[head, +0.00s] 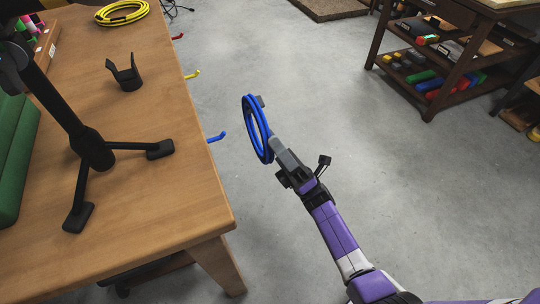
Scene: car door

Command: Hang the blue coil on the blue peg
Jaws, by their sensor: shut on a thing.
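The blue coil (249,124) is a ring held upright, seen nearly edge-on, in the air to the right of the table. My gripper (267,145) is shut on the coil's lower right part; the fingertips are partly hidden by the coil and the gripper body. The blue peg (217,137) sticks out from the table's right edge, with its tip turned up. The coil is to the right of the peg, with a visible gap in the picture between them. How their heights compare I cannot tell.
A yellow peg (192,74) and a red peg (177,37) stick out farther along the same edge. On the wooden table (160,210) are a yellow coil (122,20), a black holder (127,78) and a black stand (92,150). A shelf (440,90) stands back right. Open floor lies between.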

